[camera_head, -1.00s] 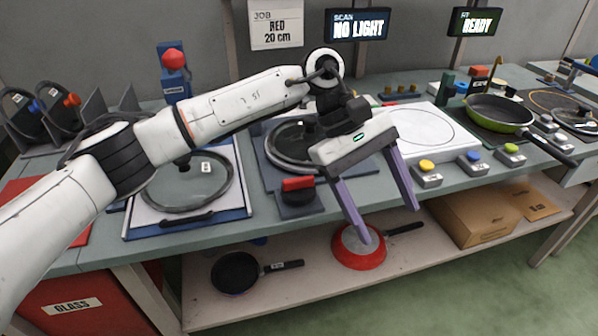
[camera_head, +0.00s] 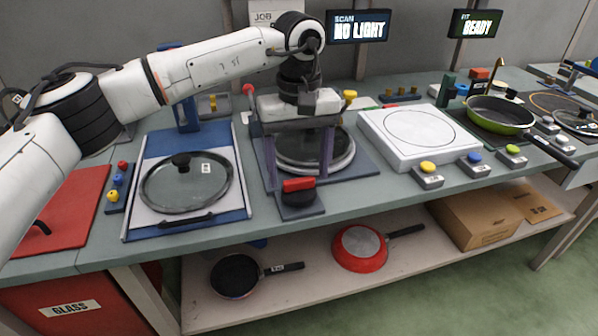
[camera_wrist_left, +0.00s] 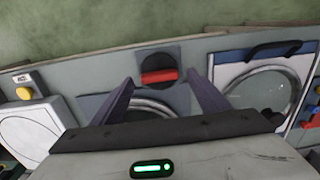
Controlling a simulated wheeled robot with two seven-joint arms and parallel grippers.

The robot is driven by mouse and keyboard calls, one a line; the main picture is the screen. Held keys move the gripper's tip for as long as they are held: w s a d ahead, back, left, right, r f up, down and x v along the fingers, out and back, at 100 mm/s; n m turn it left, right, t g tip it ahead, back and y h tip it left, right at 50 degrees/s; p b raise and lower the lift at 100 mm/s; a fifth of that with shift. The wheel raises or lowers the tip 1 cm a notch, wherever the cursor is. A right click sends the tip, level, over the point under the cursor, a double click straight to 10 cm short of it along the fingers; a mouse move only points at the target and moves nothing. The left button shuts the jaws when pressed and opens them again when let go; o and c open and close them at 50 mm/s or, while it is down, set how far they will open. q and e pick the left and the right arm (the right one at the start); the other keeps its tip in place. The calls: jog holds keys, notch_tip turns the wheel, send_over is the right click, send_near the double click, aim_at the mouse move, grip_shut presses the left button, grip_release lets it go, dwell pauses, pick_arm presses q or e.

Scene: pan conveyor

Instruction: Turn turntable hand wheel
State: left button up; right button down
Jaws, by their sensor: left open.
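The turntable hand wheel (camera_head: 299,196) is a black knob with a red grip bar on a small dark base at the front of the turntable (camera_head: 362,170). The turntable carries a round glass lid with a steel rim (camera_head: 345,158). My left gripper (camera_head: 298,178) is open and empty, pointing down over the turntable just behind the wheel. Its purple fingers stand apart, one to each side of the red bar. In the left wrist view the hand wheel (camera_wrist_left: 159,72) shows between and beyond the fingertips (camera_wrist_left: 160,79); they appear clear of it. My right gripper is not in view.
A glass lid (camera_head: 160,190) lies on a blue-framed white panel to the left. A white scale-like plate (camera_head: 380,118) with buttons and a green pan (camera_head: 497,112) stand right. Pans lie on the lower shelf. A sign reads "NO LIGHT" (camera_head: 358,25).

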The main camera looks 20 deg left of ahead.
pick_arm(q)
jog(key=shift+f, duration=0.6)
jog(key=c, duration=1)
jog(key=shift+c, duration=0.2)
